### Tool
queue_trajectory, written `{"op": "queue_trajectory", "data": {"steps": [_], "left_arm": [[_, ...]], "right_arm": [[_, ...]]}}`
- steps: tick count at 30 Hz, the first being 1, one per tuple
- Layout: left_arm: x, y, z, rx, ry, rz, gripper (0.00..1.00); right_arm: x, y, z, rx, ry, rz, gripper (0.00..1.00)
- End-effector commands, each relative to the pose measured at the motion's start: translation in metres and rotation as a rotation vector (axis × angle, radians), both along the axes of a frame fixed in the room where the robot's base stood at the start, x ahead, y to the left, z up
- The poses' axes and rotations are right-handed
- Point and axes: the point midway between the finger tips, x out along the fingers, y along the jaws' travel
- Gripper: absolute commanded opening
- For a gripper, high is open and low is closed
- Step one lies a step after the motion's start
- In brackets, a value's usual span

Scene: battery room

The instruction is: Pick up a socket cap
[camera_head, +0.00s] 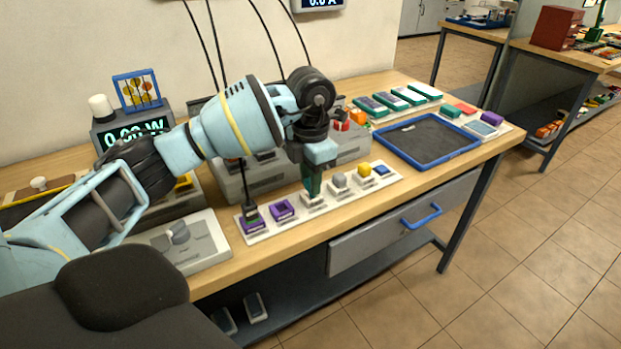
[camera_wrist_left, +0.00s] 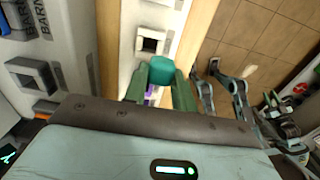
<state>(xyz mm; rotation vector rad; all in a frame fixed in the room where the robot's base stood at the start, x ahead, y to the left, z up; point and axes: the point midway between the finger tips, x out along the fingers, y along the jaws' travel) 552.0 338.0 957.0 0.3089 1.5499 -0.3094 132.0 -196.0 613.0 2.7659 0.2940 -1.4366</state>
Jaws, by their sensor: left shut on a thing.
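My left gripper (camera_head: 313,192) points down over the white strip of sockets (camera_head: 295,222) on the bench. In the left wrist view its green fingers (camera_wrist_left: 161,88) are shut on a teal socket cap (camera_wrist_left: 161,72). In the head view that cap cannot be told apart from the fingers. A white socket with a dark opening (camera_wrist_left: 150,42) shows beyond the cap in the wrist view. I cannot tell whether the held cap touches a socket. On the strip are a grey cap (camera_head: 339,181), a yellow cap (camera_head: 365,170) and a blue piece (camera_head: 381,170). My right gripper is not in view.
Two purple sockets (camera_head: 282,209) sit at the strip's left, one with a black cable plug. A blue-rimmed dark tray (camera_head: 462,154) lies to the right, with green modules (camera_head: 395,98) behind it. A grey knob box (camera_head: 180,247) stands left. A drawer with a blue handle (camera_head: 422,217) is below.

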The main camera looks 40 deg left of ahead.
Motion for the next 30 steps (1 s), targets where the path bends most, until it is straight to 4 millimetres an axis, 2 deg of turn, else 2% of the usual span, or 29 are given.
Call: {"op": "queue_trajectory", "data": {"steps": [9, 15, 21, 30], "left_arm": [[-0.058, -0.044, 0.007, 0.0, -0.002, -0.005, 0.05], [-0.087, -0.067, 0.01, 0.001, -0.001, -0.002, 0.05], [-0.105, -0.081, 0.013, 0.0, -0.001, -0.001, 0.05], [-0.11, -0.085, 0.013, 0.0, -0.001, -0.003, 0.05]], "right_arm": [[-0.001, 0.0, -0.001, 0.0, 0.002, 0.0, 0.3], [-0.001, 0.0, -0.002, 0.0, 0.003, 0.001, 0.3], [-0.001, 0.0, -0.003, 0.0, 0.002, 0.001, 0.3], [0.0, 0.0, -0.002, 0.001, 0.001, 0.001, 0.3]]}}
